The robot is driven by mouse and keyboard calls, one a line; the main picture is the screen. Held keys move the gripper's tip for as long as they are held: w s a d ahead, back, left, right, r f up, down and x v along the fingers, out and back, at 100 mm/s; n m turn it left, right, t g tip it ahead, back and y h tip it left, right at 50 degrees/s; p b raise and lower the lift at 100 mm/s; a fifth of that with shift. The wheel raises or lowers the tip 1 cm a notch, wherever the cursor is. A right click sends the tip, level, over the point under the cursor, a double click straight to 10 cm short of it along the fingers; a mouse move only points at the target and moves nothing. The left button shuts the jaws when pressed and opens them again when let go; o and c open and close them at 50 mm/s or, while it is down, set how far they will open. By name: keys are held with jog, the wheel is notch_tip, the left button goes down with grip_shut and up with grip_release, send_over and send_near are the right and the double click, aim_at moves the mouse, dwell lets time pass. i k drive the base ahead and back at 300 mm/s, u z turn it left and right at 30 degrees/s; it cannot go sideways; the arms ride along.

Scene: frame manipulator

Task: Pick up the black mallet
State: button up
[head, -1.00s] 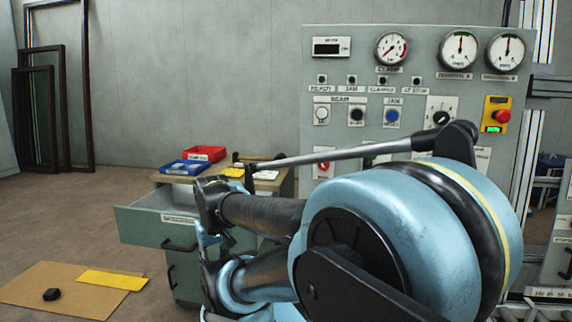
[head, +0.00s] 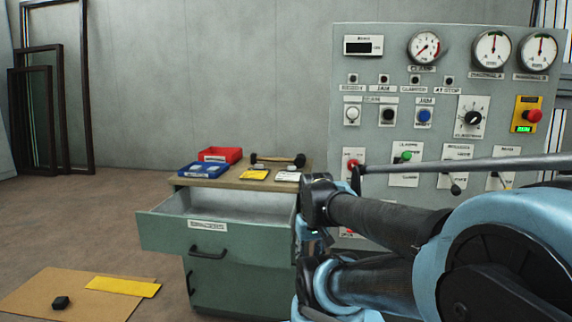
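The black mallet (head: 292,161) lies on the back of the green cabinet's top in the head view.
The green cabinet (head: 240,252) has its top drawer (head: 225,203) pulled open. A red bin (head: 220,154), a blue bin (head: 203,170) and yellow and white cards share its top. A control panel (head: 440,60) stands at right. A brown board with a black block (head: 61,302) lies on the floor.

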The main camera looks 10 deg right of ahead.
aim_at(299, 161)
jog(key=k, duration=0.65)
jog(key=z, duration=0.4)
jog(key=i, duration=1.55)
jog(key=u, duration=0.55)
